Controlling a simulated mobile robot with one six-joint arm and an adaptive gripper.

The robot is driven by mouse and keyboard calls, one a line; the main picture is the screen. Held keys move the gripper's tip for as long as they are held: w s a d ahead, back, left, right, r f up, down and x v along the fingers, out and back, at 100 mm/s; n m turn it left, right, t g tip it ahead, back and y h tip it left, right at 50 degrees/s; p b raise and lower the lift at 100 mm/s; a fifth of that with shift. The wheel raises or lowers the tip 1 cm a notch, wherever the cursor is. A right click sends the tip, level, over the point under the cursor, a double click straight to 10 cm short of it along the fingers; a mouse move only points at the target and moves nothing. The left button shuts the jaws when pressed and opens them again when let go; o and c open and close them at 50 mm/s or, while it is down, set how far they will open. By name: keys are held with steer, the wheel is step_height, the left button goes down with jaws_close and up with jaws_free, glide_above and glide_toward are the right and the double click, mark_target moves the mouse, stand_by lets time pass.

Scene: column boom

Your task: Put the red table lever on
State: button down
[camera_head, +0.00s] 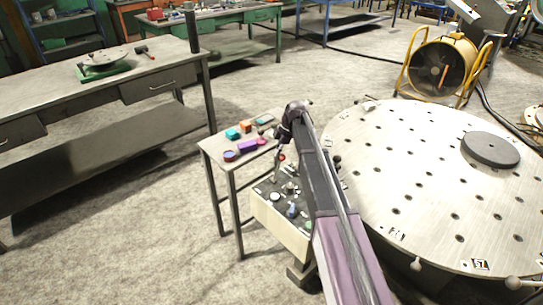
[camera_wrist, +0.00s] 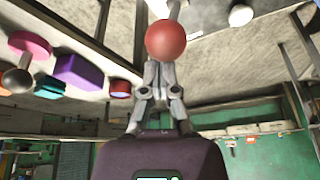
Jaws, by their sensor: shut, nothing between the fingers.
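The red lever (camera_head: 281,157) stands on the control box (camera_head: 278,221), its red ball knob at the top of a thin stem. In the wrist view the red ball (camera_wrist: 165,40) is large, just beyond my fingertips, and its pale stem runs away to the top edge. My gripper (camera_head: 282,146) is at the knob in the head view. In the wrist view my gripper (camera_wrist: 160,68) has its fingers together with nothing between them. The ball covers the very tips, so I cannot tell whether they touch it.
The control box also carries a blue knob (camera_head: 292,209) and other controls. A large round perforated plate (camera_head: 430,190) lies right of my arm.

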steer(key=shift+w+d+f, duration=0.25)
steer(key=shift+w+d, duration=0.35)
steer(key=shift+d, duration=0.2)
steer(key=shift+d+b, duration=0.15)
steer(key=shift+b, duration=0.15)
steer(key=shift+w, duration=0.1)
steer(key=a+r+p, duration=0.3)
steer(key=a, duration=0.1)
steer(key=w+d+r+p, duration=0.3)
steer(key=d+r+p, duration=0.1)
steer(key=d, duration=0.3)
steer(key=shift+w+r+p, duration=0.15)
steer(key=shift+r+p, duration=0.25)
steer(key=shift+p, duration=0.15)
